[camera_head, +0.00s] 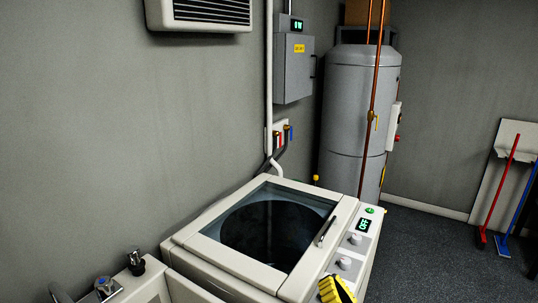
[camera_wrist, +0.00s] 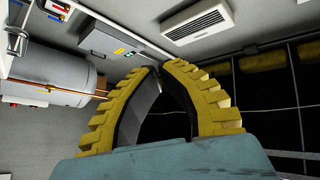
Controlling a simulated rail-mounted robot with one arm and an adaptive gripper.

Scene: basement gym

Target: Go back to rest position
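My gripper (camera_wrist: 162,68) has two yellow ridged fingers with dark inner faces. In the wrist view they curve inward and their tips come together at the top, with an empty gap lower down between them. It appears shut, and I see nothing held. In the head view my gripper (camera_head: 337,290) shows only in part at the bottom edge, in front of the washing machine's control panel. The top-loading washing machine (camera_head: 230,262) has its glass lid (camera_head: 268,225) down, and its display (camera_head: 363,225) reads OFF.
A grey water heater (camera_head: 352,105) with copper pipes stands in the back corner. A grey electrical box (camera_head: 292,70) and a vent unit (camera_head: 200,14) hang on the wall. A sink edge with taps (camera_head: 104,287) is at lower left.

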